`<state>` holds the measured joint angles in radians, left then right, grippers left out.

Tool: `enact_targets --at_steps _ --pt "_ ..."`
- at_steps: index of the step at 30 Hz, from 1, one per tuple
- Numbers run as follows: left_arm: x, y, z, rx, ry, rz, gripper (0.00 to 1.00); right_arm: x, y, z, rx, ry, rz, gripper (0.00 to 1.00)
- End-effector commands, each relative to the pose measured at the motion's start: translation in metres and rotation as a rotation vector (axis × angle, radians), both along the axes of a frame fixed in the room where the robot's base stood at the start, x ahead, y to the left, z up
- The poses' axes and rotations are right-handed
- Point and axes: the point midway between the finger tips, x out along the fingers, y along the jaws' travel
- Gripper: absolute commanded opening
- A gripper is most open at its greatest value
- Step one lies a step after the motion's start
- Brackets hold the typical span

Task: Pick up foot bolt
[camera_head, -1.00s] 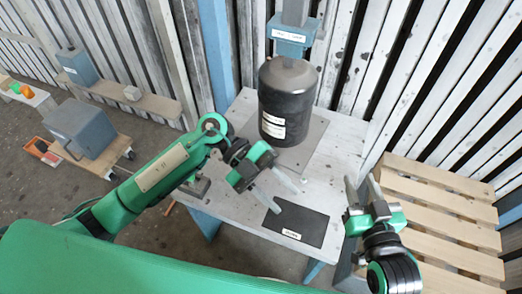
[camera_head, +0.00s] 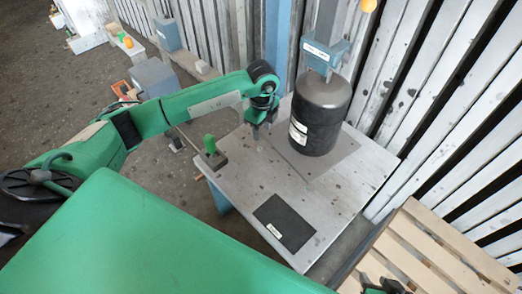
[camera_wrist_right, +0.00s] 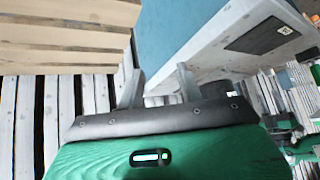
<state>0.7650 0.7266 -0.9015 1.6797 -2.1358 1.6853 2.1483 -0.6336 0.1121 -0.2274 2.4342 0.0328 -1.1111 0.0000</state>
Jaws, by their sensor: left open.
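My left gripper (camera_head: 262,132) is open. It points down at the back left of the grey table (camera_head: 345,195), just left of the black cylindrical housing (camera_head: 322,115). I cannot make out a foot bolt; any small part at the left fingertips is hidden or too small to tell. My right gripper shows in the right wrist view (camera_wrist_right: 160,88) with its two fingers apart and nothing between them. It is beside the table's side, and in the head view only a bit of that arm shows at the bottom edge.
A dark labelled mat (camera_head: 285,222) lies on the front of the table. A fixture with a green handle (camera_head: 210,146) sits at the table's left edge. A blue bracket (camera_head: 326,55) stands above the housing. A wooden pallet (camera_head: 435,250) is at the right. The table's right side is clear.

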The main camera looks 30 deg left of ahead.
Motion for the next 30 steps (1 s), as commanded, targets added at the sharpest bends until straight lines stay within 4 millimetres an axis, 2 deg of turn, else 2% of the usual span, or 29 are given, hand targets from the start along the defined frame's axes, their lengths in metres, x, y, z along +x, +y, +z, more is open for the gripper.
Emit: enact_targets --at_steps 3,10,18,27,30 --pt "0.0 -0.001 -0.019 -0.002 0.001 0.0 0.41 0.003 0.005 -0.002 0.015 -0.029 0.006 0.36" --pt "-0.001 0.0 -0.035 -0.002 0.0 -0.002 0.41 0.006 0.011 -0.003 0.032 -0.06 0.012 0.36" --pt "-0.004 0.001 -0.073 -0.003 0.0 -0.001 0.41 0.012 0.024 -0.003 0.076 -0.144 0.025 0.36" --pt "-0.004 0.001 -0.078 -0.002 -0.001 -0.003 0.41 0.014 0.027 -0.002 0.084 -0.159 0.026 0.36" --pt "-0.004 0.001 -0.078 -0.002 -0.001 -0.003 0.23 0.014 0.027 -0.002 0.084 -0.159 0.026 0.36"
